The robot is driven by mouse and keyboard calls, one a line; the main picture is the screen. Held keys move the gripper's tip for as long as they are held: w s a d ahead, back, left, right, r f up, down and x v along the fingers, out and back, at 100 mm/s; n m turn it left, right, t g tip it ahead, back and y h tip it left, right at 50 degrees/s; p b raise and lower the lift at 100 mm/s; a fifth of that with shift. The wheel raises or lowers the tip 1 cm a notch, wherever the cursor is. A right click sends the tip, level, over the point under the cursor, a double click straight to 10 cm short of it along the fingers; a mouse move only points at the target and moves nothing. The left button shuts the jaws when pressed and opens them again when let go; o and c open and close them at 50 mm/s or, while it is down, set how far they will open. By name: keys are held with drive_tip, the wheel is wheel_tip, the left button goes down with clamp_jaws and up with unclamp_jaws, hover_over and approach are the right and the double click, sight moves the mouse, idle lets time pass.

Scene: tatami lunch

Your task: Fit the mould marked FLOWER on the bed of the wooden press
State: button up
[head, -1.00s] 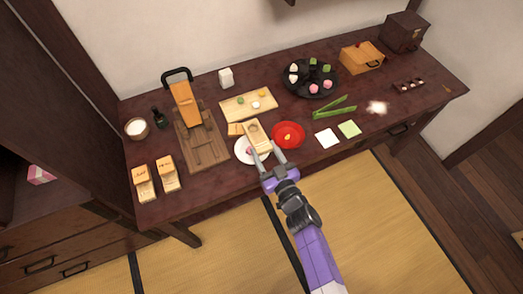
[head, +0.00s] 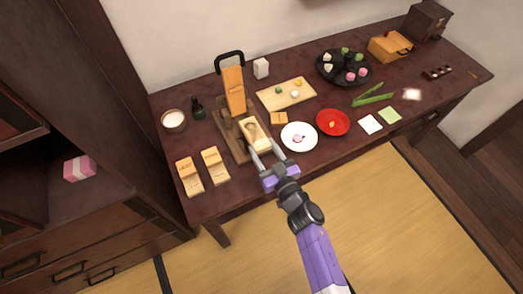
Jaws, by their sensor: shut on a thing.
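The wooden press (head: 233,92) stands at the back left of the table, with a black handle and an upright orange-brown arm. Its brown bed (head: 235,147) reaches toward the front. My gripper (head: 266,156) is shut on a pale wooden mould (head: 262,143) with a rounded hollow, gripping its near end. The mould lies over the right part of the bed and hides some of it. I cannot tell whether it touches the bed or hangs above. No marking on the held mould can be read.
A white plate (head: 290,145) and a red plate (head: 333,133) are right of the bed. A small wooden block (head: 280,118) and a board (head: 265,96) with sweets lie behind.

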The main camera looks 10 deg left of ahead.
drive_tip(key=b, duration=0.5)
hover_over(264, 163)
drive_tip(key=s, duration=0.2)
drive_tip(key=shift+w+f, duration=0.15)
drive_tip(key=shift+f, duration=1.05)
drive_tip(key=shift+w+f, duration=0.1)
drive_tip(key=shift+f, duration=1.1)
drive_tip(key=shift+f+b, duration=1.5)
drive_tip(key=shift+f, duration=0.25)
drive_tip(key=o, duration=1.2)
drive_tip(key=shift+s+d, duration=0.1)
drive_tip(key=p+v, duration=0.1)
drive_tip(key=v, duration=0.6)
drive_tip(key=shift+s+d+p, duration=0.1)
drive_tip(key=shift+s+p, duration=0.15)
drive_tip(key=shift+p, duration=0.05)
